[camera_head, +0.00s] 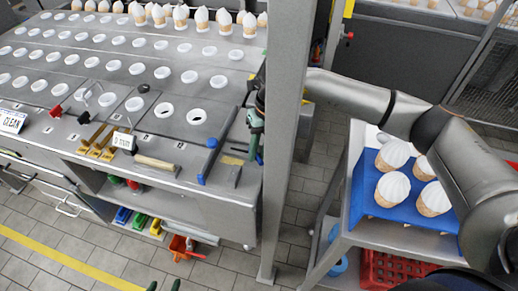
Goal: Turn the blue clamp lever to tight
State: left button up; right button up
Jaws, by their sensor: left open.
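A long dark bar with blue parts (212,143) lies along the right end of the steel table. It looks like the blue clamp lever, but its tight or loose marks are too small to read. My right gripper (255,143), with green fingers, hangs by the table's right edge, to the right of the blue parts and apart from them. The grey post partly hides its arm, and its finger gap is unclear. My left gripper (164,286) shows only as two green fingertips at the bottom edge, spread apart and empty.
The steel table (230,192) has rows of round holes, with white-topped cones (181,18) at the back. A grey post (284,140) stands between it and a cart with a blue holder (368,199) of cones. A red crate (395,271) sits below. Tools and signs lie along the table front.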

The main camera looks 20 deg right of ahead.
grip_shut()
dwell(0.3)
jog(key=shift+w+d+f+n+b, duration=0.1)
jog(key=shift+d+n+b, duration=0.05)
jog(key=shift+n+b, duration=0.4)
jog(key=shift+w+d+n+b, duration=0.1)
jog(key=shift+d+n+b, duration=0.05)
jog(key=shift+n+b, duration=0.4)
jog(key=shift+w+d+n+g+b, duration=0.1)
jog(key=shift+d+n+g+b, duration=0.1)
jog(key=shift+n+b, duration=0.35)
jog(key=shift+d+n+g+b, duration=0.1)
jog(key=shift+n+g+b, duration=0.2)
jog(key=shift+n, duration=0.35)
jog(key=n, duration=0.1)
jog(key=n+b, duration=0.2)
jog(key=shift+w+d+h, duration=0.25)
jog(key=shift+w+h, duration=0.05)
jog(key=shift+w+d+n+g+b, duration=0.15)
jog(key=shift+n+b, duration=0.1)
jog(key=shift+n, duration=0.35)
jog(key=shift+w+n+g+b, duration=0.1)
jog(key=shift+n+g+b, duration=0.1)
jog(key=shift+n, duration=0.4)
jog(key=shift+r, duration=0.2)
